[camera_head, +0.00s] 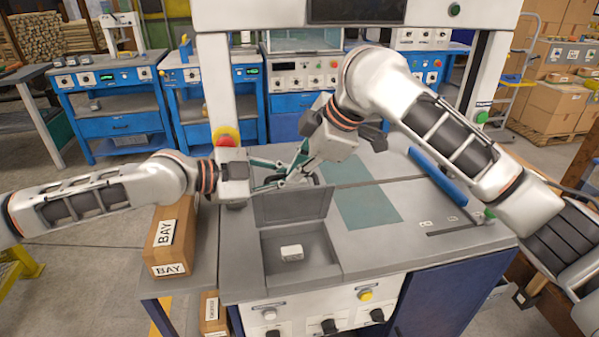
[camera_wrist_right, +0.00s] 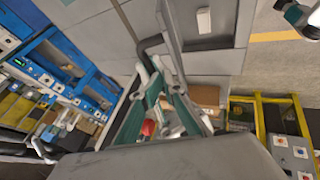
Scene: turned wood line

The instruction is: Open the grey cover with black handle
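The grey cover (camera_head: 293,206) stands raised at the back edge of a recessed compartment (camera_head: 328,262) in the grey worktop. Its black handle (camera_head: 314,179) is partly hidden behind it; in the right wrist view the dark handle (camera_wrist_right: 150,42) sticks out from the cover, which shows nearly edge-on. A small white block (camera_head: 291,252) lies in the compartment. My right gripper (camera_head: 288,180) looks open and is just behind the raised cover, close to the handle; contact is unclear. My left gripper (camera_head: 278,174) looks open, left of the right one, and their fingers overlap in view.
A cardboard box marked BAY (camera_head: 170,236) stands left of the compartment. A blue bar (camera_head: 438,176) lies along the worktop's right side. Knobs and a yellow button (camera_head: 365,294) are on the front panel.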

